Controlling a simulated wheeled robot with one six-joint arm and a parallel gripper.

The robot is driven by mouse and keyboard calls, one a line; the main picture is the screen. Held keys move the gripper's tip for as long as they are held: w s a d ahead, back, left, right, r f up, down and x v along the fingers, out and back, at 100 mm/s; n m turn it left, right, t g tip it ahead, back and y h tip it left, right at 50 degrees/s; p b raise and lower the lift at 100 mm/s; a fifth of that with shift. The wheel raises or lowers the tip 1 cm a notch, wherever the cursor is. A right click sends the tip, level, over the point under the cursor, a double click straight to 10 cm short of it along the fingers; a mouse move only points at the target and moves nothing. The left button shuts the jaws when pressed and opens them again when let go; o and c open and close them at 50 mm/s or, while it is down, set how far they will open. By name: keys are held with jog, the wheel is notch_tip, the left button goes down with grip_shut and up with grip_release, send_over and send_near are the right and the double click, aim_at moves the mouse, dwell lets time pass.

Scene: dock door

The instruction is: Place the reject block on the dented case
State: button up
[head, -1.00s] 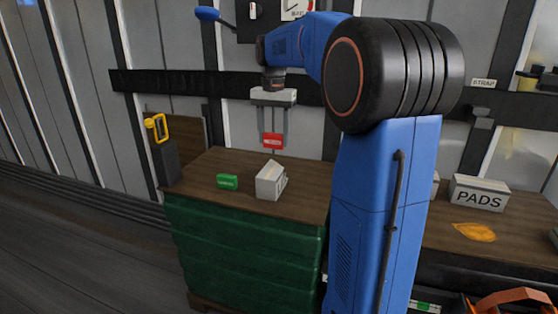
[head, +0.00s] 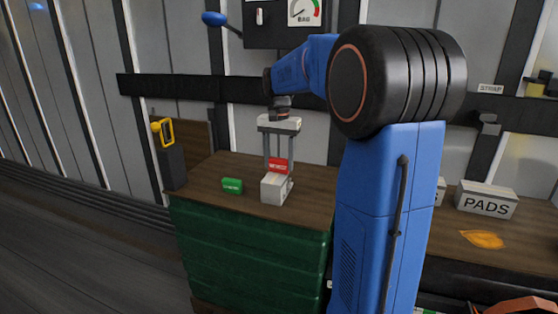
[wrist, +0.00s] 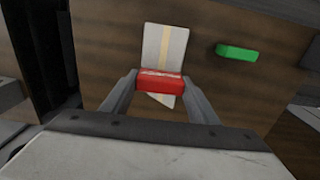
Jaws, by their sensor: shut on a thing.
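My gripper (head: 278,166) is shut on the red reject block (head: 278,164) and points down over the bench. A pale grey-white case (head: 275,190), which I take for the dented case, stands on the wooden top directly below the block. In the wrist view, the red block (wrist: 160,84) sits between the fingertips and covers part of the case (wrist: 165,45), which shows a tan strip along its top. The block is at or just above the case's top; I cannot tell if they touch.
A green block (head: 232,186) lies left of the case, and it also shows in the wrist view (wrist: 237,53). A dark post with a yellow handle (head: 163,131) stands at the bench's left end. A PADS box (head: 486,200) and an orange leaf-shaped item (head: 482,239) lie to the right.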

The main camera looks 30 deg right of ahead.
aim_at(279, 159)
jog(key=o, duration=1)
jog(key=shift+o, duration=0.2)
notch_tip(279, 159, up, 12)
jog(key=s+a+f+n+t, duration=0.1)
jog(key=s+a+f+n, duration=0.25)
jog(key=s+a, duration=0.4)
jog(key=s+a+f+n+t, duration=0.2)
jog(key=s+a+f, duration=0.2)
jog(key=s, duration=0.6)
jog(key=s+a+f+n+t, duration=0.1)
jog(key=s+a+f+n, duration=0.1)
jog(key=s+f, duration=0.4)
jog(key=s+a+f+n, duration=0.3)
jog(key=s+f, duration=0.4)
jog(key=shift+s+t, duration=0.2)
jog(key=shift+t, duration=0.2)
